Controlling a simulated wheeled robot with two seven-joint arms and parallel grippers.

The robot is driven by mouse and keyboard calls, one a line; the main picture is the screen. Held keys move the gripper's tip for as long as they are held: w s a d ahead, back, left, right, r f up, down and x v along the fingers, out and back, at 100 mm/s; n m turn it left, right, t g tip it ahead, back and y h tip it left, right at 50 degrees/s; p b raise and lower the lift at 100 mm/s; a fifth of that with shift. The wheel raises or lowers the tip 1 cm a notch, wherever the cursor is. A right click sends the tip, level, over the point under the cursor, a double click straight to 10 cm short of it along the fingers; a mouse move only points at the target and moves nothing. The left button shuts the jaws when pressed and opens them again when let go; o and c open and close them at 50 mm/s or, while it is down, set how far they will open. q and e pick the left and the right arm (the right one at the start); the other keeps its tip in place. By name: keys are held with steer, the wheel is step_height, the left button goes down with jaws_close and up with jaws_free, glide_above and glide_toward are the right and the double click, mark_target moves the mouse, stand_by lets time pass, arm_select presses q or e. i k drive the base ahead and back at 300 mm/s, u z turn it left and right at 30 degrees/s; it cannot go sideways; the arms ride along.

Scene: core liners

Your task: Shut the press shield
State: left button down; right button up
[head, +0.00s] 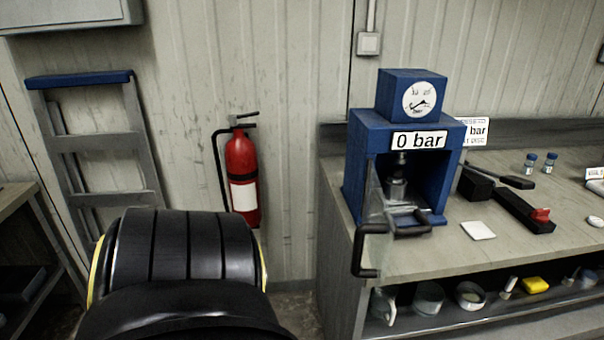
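The blue press (356,165) stands on the left end of the workbench, with a round gauge on top and a "0 bar" sign on its front. Its front opening shows a dark metal part (397,185) inside. A clear shield (374,203) stands out from the left side of the opening toward me, so it is open. Its see-through edges are hard to make out. A black C-shaped handle (366,252) hangs at the front left, apparently on the shield. Another black bar (412,230) lies low before the opening. Neither of my grippers is in view.
The workbench (440,262) holds a white square (478,230), a black tray with a red item (525,212) and two small vials right of the press. A shelf below holds several cups. A red fire extinguisher (242,170) and a ladder (95,140) stand left.

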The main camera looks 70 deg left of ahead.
mark_target(366, 228)
steer(key=k, duration=0.35)
steer(key=u, duration=1.55)
steer(key=i, duration=1)
steer(key=z, duration=0.95)
steer(key=k, duration=0.6)
steer(key=u, duration=0.75)
